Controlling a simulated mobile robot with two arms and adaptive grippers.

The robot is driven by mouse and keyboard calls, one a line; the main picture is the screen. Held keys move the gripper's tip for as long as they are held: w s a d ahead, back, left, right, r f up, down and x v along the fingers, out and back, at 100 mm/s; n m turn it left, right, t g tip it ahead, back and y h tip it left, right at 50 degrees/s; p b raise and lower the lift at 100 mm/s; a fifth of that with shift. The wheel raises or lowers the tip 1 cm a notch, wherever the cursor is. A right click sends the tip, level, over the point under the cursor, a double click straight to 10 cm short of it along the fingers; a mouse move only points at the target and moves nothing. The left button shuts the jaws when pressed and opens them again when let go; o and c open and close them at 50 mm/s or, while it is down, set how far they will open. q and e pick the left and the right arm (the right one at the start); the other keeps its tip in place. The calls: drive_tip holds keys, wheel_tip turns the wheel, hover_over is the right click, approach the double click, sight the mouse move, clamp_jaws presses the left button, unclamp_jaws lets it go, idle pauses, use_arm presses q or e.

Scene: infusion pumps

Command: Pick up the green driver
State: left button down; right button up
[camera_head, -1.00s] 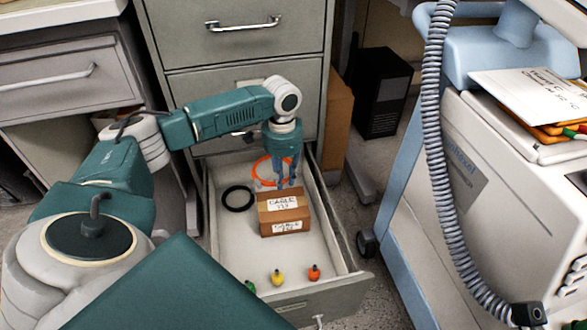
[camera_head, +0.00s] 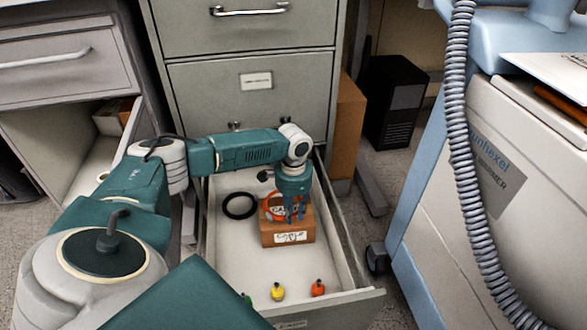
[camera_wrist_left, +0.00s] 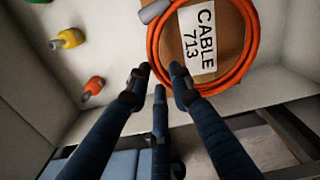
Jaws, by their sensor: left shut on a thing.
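The green driver (camera_head: 246,298) is mostly hidden by my own arm near the front of the open drawer in the head view. Only a bit of green shows; a dark green piece (camera_wrist_left: 38,1) is cut off at the top of the wrist view. My left gripper (camera_head: 294,219) points down over the cardboard box in the drawer, away from the driver. It is shut on the orange cable (camera_head: 266,204), a coiled loop that shows in front of the box in the wrist view (camera_wrist_left: 153,48). My right gripper is not in view.
The cardboard box (camera_head: 289,238), labelled as cable, sits in the drawer (camera_head: 235,268). A black ring (camera_head: 239,206) lies left of it. A yellow driver (camera_head: 278,291) and an orange driver (camera_head: 318,287) stand near the drawer front. Bare drawer floor lies between.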

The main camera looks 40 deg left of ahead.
use_arm(q)
wheel_tip(320, 180, down, 4)
drive_tip(key=shift+b, duration=1.15)
drive_tip(key=c, duration=1.5)
unclamp_jaws()
drive_tip(key=shift+c, duration=0.2)
